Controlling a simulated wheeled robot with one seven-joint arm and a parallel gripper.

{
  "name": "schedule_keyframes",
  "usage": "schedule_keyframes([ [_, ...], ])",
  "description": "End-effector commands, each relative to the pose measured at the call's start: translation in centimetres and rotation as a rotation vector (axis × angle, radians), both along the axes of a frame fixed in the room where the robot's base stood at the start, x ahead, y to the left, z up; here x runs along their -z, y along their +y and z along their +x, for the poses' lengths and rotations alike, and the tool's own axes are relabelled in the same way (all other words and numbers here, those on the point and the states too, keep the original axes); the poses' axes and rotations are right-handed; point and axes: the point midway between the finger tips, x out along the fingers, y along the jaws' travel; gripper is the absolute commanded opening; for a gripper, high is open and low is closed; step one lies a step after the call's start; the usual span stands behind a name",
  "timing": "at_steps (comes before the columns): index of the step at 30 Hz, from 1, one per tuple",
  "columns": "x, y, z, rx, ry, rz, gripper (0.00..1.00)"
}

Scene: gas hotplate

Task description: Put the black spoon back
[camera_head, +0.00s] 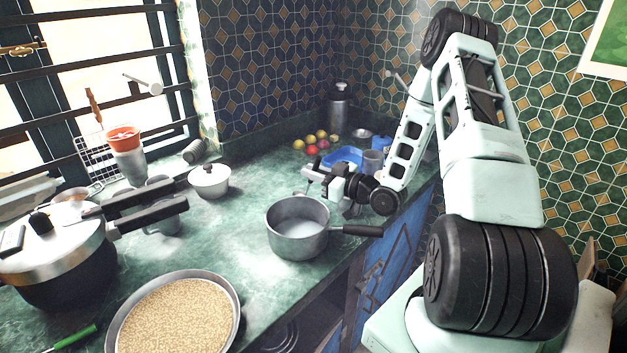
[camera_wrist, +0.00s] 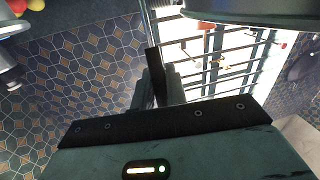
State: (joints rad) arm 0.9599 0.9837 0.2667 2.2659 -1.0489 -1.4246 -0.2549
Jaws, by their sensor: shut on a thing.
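My gripper (camera_head: 322,181) is above the counter, behind the saucepan. In the wrist view my gripper (camera_wrist: 157,92) is shut on a dark, flat handle, which I take to be the black spoon (camera_wrist: 153,62). A thin, paler shaft runs on from the handle toward the top edge of that view. In the head view the spoon is too small or hidden by my gripper to tell apart.
A grey saucepan (camera_head: 297,243) stands close in front, handle pointing right. A white lidded pot (camera_head: 209,184), a pressure cooker (camera_head: 50,262) and a pan of grain (camera_head: 178,318) stand left. Fruit (camera_head: 311,149), a blue dish (camera_head: 343,157) and a flask (camera_head: 339,108) are behind.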

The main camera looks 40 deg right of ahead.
Motion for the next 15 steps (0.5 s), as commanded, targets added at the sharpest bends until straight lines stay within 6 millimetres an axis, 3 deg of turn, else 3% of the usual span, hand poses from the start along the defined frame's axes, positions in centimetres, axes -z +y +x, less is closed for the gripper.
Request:
schedule_keyframes([
  [6, 2.3, 0.0, 0.0, -0.001, 0.0, 0.0, 0.0],
  [15, 2.5, 0.0, 0.0, -0.001, 0.0, 0.0, 0.0],
])
